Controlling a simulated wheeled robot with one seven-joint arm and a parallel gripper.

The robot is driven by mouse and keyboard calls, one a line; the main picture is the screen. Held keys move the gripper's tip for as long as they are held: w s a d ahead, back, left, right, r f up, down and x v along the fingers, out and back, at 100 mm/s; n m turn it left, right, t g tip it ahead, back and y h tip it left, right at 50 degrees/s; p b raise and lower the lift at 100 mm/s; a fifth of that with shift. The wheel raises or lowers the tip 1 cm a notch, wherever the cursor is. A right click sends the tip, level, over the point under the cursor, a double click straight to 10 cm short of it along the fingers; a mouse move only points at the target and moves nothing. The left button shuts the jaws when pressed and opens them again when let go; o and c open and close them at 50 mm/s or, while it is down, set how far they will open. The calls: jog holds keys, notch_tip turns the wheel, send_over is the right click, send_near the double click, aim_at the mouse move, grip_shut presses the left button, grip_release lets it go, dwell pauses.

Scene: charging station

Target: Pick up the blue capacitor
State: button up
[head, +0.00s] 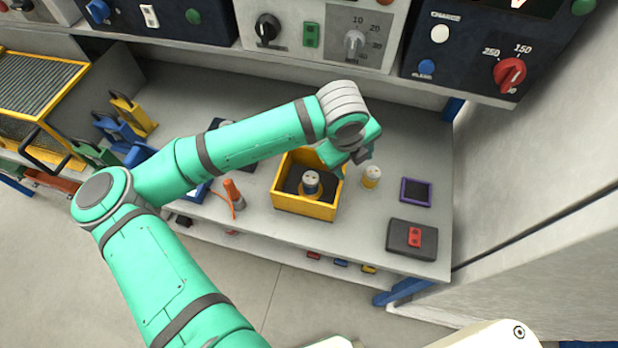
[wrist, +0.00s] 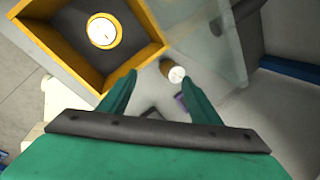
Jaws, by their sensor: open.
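A smaller capacitor (head: 371,177) with a white top and yellow body stands on the bench right of the bin. Its white top (wrist: 176,75) appears between my fingertips in the wrist view. My gripper (wrist: 160,80) is open and empty, above the bench by the bin's right side. The arm hides part of the bin's back edge.
A purple-edged dark square (head: 415,191) and a dark pad (head: 404,239) with a red part (head: 415,237) lie at the right. An orange tool (head: 234,194) stands left of the bin. Control panels (head: 317,30) overhang the bench's back. A wall closes the right side.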

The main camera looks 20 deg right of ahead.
aim_at(311, 178)
jog(key=a+y, duration=0.1)
jog(key=a, duration=0.2)
jog(key=w+a+y, duration=0.1)
jog(key=a, duration=0.2)
jog(key=w+a+y, duration=0.1)
jog(key=a, duration=0.2)
jog(key=shift+w+f+m, duration=0.25)
jog(key=shift+f+m, duration=0.05)
jog(key=shift+f, duration=0.05)
jog(key=shift+w+a+f+y, duration=0.1)
jog(key=shift+a+f+y, duration=0.1)
jog(key=shift+f+y, duration=0.1)
jog(key=f, duration=0.4)
jog(key=shift+w+f, duration=0.35)
jog(key=shift+f, duration=0.05)
jog(key=shift+w+f, duration=0.15)
jog(key=shift+f, duration=1.2)
jog(key=shift+w+f, duration=0.15)
jog(key=shift+f, duration=1.15)
jog(key=c, duration=1.3)
jog(key=shift+r, duration=0.1)
